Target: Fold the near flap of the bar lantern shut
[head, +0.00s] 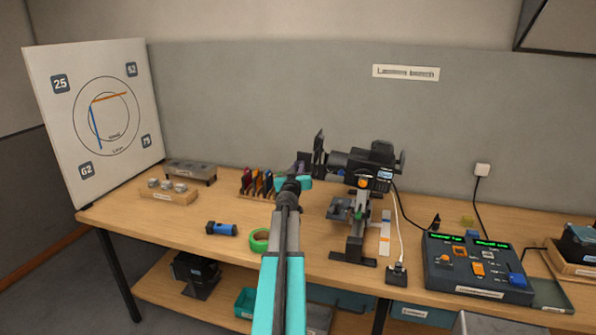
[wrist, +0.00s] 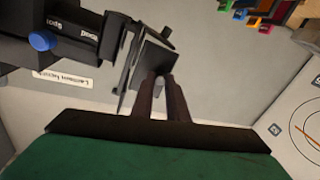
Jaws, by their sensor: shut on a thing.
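The bar lantern (head: 375,160) is a black lamp on a stand on the wooden bench, right of centre in the head view. Its dark flaps (head: 319,155) stand up at its left end. In the wrist view the lantern body (wrist: 80,35) is upper left, with a blue knob. The near flap (wrist: 153,62) is a dark plate standing out from its front. My gripper (wrist: 166,80) has its two brown fingers close together, shut on this flap's edge. In the head view my gripper (head: 302,166) is just left of the lantern, and my arm hides part of the contact.
Coloured pieces in a rack (head: 262,184) stand close to the left of my arm. A blue torch (head: 222,229) and green tape roll (head: 259,240) lie on the bench. A control desk (head: 475,268) is at right. A white target board (head: 95,120) stands at left.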

